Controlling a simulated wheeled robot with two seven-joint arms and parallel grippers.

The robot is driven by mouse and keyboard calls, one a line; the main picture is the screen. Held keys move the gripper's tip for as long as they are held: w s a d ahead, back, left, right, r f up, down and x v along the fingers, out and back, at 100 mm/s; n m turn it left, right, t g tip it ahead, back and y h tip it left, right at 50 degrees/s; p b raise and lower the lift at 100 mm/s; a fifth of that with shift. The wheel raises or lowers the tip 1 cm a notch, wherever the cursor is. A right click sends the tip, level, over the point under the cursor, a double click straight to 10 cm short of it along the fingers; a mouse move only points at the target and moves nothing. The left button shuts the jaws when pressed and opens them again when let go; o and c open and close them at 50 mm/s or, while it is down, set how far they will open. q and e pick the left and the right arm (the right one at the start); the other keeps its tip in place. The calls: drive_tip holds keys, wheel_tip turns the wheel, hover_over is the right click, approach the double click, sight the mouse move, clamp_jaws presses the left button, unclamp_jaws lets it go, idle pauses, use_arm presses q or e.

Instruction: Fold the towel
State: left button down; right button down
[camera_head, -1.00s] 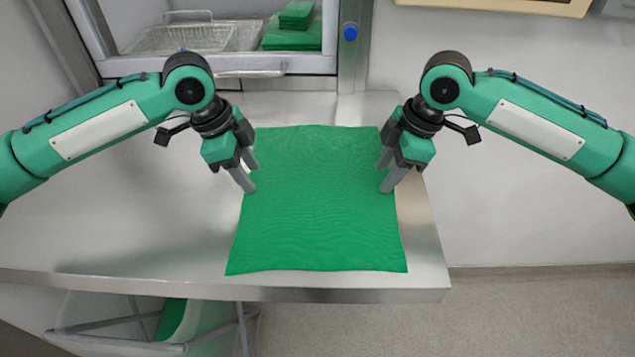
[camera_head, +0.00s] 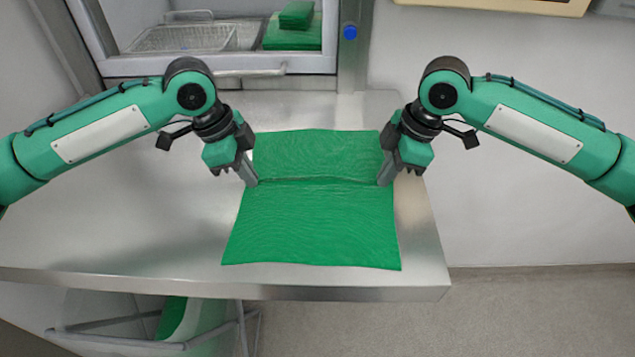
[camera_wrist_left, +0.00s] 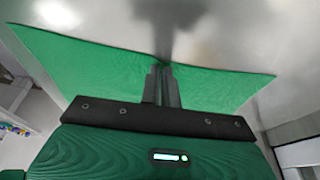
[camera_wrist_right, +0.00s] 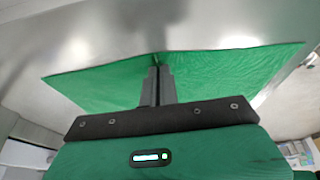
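A green towel (camera_head: 312,225) lies spread on the steel table, with a raised crease running across it between my two grippers. My left gripper (camera_head: 254,183) is at its left edge, shut on the towel; in the left wrist view the towel (camera_wrist_left: 100,65) bunches at the closed fingertips (camera_wrist_left: 162,68). My right gripper (camera_head: 383,183) is at its right edge, also shut on the towel; in the right wrist view the towel (camera_wrist_right: 215,75) is pinched at the fingertips (camera_wrist_right: 156,70).
The steel table (camera_head: 120,220) is clear left of the towel. Behind stands an open washer (camera_head: 340,20) with a wire basket (camera_head: 180,38) and folded green towels (camera_head: 292,38). A wire-framed bin (camera_head: 205,325) with something green is below the front edge.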

use_arm(q)
drive_tip(key=shift+r, duration=0.15)
use_arm(e)
drive_tip(key=shift+r, duration=0.2)
